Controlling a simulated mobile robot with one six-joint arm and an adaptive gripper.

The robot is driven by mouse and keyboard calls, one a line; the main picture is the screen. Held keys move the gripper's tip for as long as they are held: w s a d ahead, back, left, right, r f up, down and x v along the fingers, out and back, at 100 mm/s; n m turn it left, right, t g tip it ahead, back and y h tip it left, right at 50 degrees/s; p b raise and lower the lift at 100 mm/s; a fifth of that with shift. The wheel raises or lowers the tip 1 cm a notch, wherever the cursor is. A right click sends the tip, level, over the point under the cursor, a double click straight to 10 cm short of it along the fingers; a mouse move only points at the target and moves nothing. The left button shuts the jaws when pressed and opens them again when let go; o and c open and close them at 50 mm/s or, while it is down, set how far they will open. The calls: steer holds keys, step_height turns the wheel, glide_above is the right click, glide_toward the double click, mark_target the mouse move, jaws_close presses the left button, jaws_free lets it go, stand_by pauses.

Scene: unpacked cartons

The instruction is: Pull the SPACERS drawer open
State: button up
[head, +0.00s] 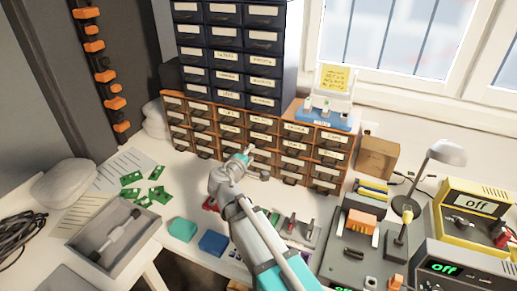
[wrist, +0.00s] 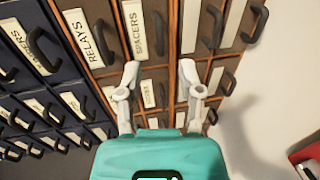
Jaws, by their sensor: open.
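The SPACERS drawer (wrist: 137,45) shows in the wrist view, with a white label and a dark bow handle (wrist: 158,32). Its front looks level with the neighbouring drawers. My gripper (wrist: 158,72) is open and empty, its two pale fingertips spread to either side of the handle's line and just below it in the picture. I cannot tell the depth gap to the handle. In the head view my gripper (head: 249,151) is in front of the orange-brown drawer cabinet (head: 342,133); the label SPACERS is too small to read there.
A RELAYS drawer (wrist: 97,40) sits left of SPACERS in the wrist view. Dark blue drawers (head: 228,50) stand on the cabinet. A grey tray (head: 135,213), green boards (head: 150,190), teal and blue boxes (head: 213,243) and a lamp (head: 446,152) crowd the bench.

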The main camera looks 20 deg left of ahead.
mark_target(258, 146)
steer(key=shift+b+x, duration=0.55)
steer(key=shift+x, duration=2.95)
steer(key=shift+s, duration=0.1)
jaws_close()
